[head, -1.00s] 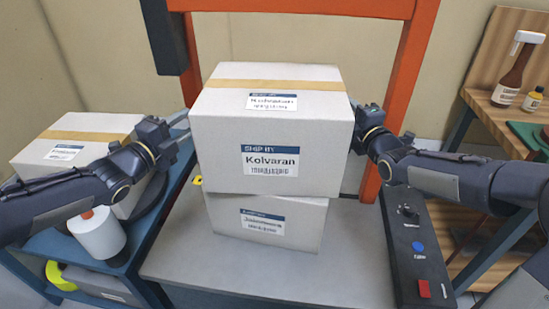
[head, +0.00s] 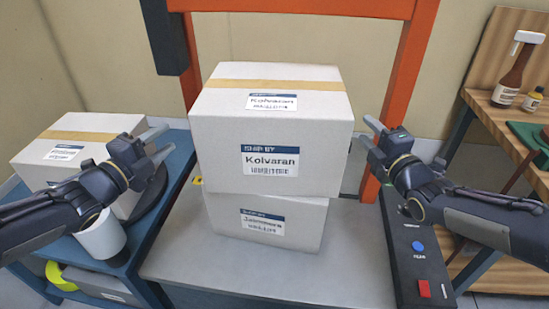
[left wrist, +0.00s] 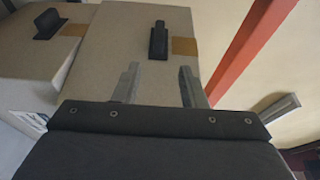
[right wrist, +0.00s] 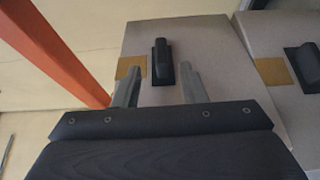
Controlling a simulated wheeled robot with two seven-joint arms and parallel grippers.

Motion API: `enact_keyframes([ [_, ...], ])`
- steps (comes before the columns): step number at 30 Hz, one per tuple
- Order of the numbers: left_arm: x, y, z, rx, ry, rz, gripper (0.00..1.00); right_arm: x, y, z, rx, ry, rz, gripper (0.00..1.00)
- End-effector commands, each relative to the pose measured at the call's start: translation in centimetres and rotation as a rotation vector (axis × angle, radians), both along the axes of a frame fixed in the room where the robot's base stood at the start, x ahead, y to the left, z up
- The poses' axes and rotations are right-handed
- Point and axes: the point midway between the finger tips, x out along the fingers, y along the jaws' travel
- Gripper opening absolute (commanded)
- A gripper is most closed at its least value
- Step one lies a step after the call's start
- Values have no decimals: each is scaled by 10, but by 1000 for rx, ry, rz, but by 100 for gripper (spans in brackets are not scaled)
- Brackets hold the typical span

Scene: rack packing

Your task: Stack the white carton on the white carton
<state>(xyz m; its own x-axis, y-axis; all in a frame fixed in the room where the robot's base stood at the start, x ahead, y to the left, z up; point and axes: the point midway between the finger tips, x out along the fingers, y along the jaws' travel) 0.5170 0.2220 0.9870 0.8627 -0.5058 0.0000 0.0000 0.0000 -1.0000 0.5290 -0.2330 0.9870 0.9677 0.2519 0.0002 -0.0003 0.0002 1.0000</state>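The upper white carton (head: 265,150), labelled Kolvaran with a tan tape strip on top, rests on the lower white carton (head: 268,222). It sits level and roughly squared over it, slightly offset. The lower carton stands on the grey surface (head: 250,268). My left gripper (head: 160,143) is open and empty, left of the upper carton and apart from it. My right gripper (head: 363,131) is open and empty, just right of it. Dark side handles show on the upper carton in the left wrist view (left wrist: 158,40) and right wrist view (right wrist: 162,62), beyond the open fingers.
Another white carton (head: 70,150) stands on the blue bench at left, with a white roll (head: 100,235) nearby. An orange frame (head: 402,85) rises behind the stack. A control panel (head: 418,250) is at right.

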Motion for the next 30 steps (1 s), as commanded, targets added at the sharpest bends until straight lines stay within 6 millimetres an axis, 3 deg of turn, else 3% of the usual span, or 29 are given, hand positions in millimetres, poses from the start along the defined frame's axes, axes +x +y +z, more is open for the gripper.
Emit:
enact_keyframes([
  [6,0,0,0,0,0,0,38,-22,-7,0,1,0,-2,38],
  [23,0,1,0,-8,18,20,38,-27,-9,-1,19,17,-11,38],
  [27,-8,17,-2,-98,167,187,38,-44,-22,-9,189,163,-100,38],
  [30,-33,40,-11,-279,359,416,38,-76,-35,-27,445,356,-226,38],
])
